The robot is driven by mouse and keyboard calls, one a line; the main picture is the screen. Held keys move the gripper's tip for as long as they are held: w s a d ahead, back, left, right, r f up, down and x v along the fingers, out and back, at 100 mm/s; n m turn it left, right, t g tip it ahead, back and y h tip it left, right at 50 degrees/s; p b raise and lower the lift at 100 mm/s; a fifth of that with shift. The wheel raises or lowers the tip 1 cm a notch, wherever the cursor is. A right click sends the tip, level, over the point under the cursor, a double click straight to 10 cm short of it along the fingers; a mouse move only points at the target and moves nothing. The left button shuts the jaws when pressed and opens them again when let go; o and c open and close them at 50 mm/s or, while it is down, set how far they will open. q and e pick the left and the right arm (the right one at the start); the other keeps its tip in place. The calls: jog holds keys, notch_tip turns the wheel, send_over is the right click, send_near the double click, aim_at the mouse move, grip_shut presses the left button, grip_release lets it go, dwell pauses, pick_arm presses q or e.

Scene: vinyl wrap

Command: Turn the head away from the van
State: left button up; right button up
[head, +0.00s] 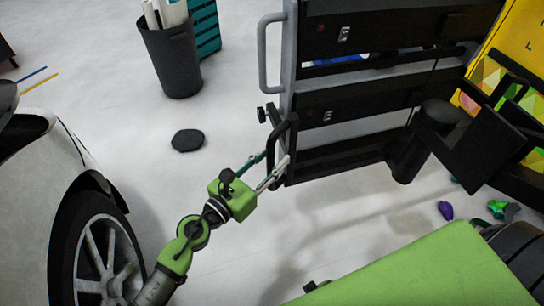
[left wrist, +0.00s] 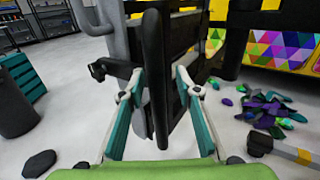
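The van (head: 38,185) is at the left edge of the head view; part of its pale body and a front wheel (head: 103,255) show. My left gripper (head: 275,168) is at the near left side of a tall grey-and-black rack, by a black upright handle (head: 283,135). In the left wrist view its teal fingers (left wrist: 160,100) are apart, one on each side of the black handle (left wrist: 156,75). Slim gaps show beside the handle, so the fingers look open around it. My right gripper is not in view.
The rack (head: 375,85) fills the upper middle. A dark bin (head: 172,62) with white rolls stands beside a teal crate (head: 207,30). A black disc (head: 187,140) lies on the floor. Purple and green scraps (left wrist: 265,108) lie right of the rack.

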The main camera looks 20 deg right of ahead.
aim_at(272, 137)
pick_arm(q)
jog(key=shift+w+r, duration=0.1)
jog(key=shift+r, duration=0.75)
notch_tip(272, 137, up, 8)
jog(key=shift+r, duration=0.15)
dwell(0.5)
